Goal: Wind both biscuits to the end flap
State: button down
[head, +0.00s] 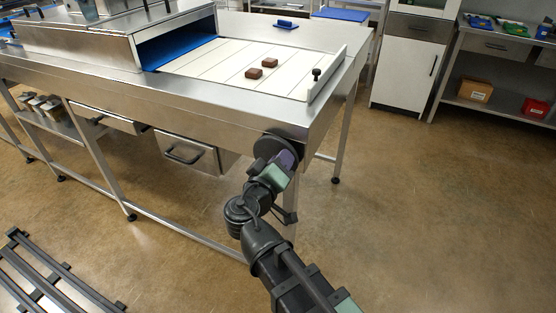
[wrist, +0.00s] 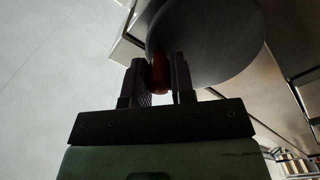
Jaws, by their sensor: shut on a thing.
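Two brown biscuits, one nearer (head: 254,73) and one farther (head: 269,62), lie apart on the white slatted belt (head: 210,62) in the head view. The pale end flap (head: 327,75), with a black knob (head: 316,74), stands upright at the belt's right end. A dark round handwheel (wrist: 205,40) is on the table's front side; it also shows in the head view (head: 284,143). My gripper (wrist: 159,78) is shut on the wheel's red handle (wrist: 159,72). In the head view my gripper's fingers are hidden behind the wrist.
A steel tunnel (head: 175,38) with a blue inside covers the belt's left part. Drawers (head: 187,153) hang under the table left of the wheel. A blue-handled tool (head: 287,23) lies behind the belt. The floor right of the table is clear.

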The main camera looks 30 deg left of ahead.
jog(key=shift+d+f+m, duration=0.25)
jog(key=shift+f+m, duration=0.1)
jog(key=shift+m, duration=0.65)
jog(key=c, duration=1)
grip_release()
jog(key=shift+o, duration=0.2)
jog(key=shift+s, duration=0.1)
jog(key=s, duration=1)
jog(key=shift+s+d, duration=0.25)
jog(key=shift+s, duration=0.05)
